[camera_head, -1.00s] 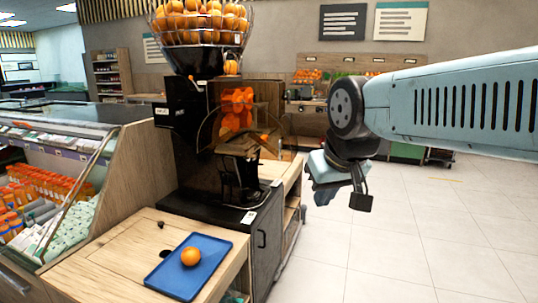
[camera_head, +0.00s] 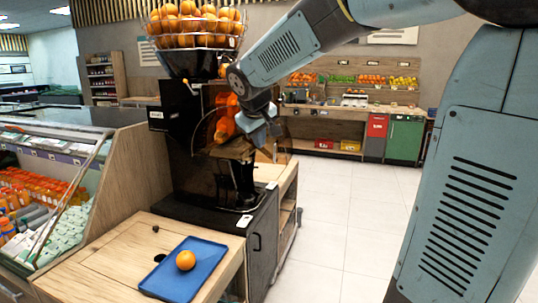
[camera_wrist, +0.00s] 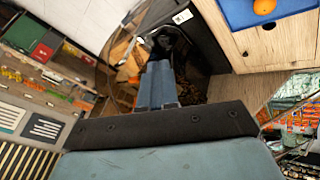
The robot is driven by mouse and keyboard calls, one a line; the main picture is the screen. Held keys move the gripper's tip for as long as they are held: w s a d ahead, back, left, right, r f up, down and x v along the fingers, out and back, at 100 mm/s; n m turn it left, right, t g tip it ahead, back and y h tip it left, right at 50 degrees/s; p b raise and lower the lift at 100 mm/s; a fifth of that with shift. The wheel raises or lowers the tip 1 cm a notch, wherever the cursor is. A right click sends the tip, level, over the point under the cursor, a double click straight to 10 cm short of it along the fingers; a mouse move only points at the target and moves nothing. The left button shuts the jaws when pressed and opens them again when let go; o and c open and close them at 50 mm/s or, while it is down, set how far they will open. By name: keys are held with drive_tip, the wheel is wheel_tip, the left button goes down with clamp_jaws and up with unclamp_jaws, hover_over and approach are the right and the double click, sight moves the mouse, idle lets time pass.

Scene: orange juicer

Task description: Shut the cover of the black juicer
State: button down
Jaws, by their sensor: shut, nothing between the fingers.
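The black juicer (camera_head: 183,115) stands on a dark cabinet, with a wire basket of oranges (camera_head: 195,25) on top. Its see-through brown cover (camera_head: 210,128) curves around the orange pressing parts (camera_head: 226,119). The cover seems to stand out from the juicer's front; how far it is open I cannot tell. My gripper (camera_head: 260,124) is at the right part of the cover, shut and empty, partly hidden by my wrist. In the wrist view, my shut fingers (camera_wrist: 158,78) point towards the juicer, and the cover (camera_wrist: 120,88) shows beside them. Contact is unclear.
A blue tray (camera_head: 207,262) with one orange (camera_head: 186,260) lies on the wooden counter (camera_head: 105,262) in front. A chilled display (camera_head: 60,190) stands at left. The tiled floor (camera_head: 350,220) to the right is clear.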

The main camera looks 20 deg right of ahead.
sight(270, 157)
drive_tip(key=shift+w+d+f, duration=0.9)
drive_tip(key=shift+w+f, duration=0.3)
drive_tip(key=shift+f, duration=0.25)
drive_tip(key=shift+w+d+f, duration=0.95)
drive_tip(key=shift+w+f, duration=0.3)
drive_tip(key=shift+f, duration=0.15)
drive_tip(key=shift+w+d+f, duration=0.9)
drive_tip(key=shift+w+f, duration=0.3)
drive_tip(key=shift+f, duration=0.25)
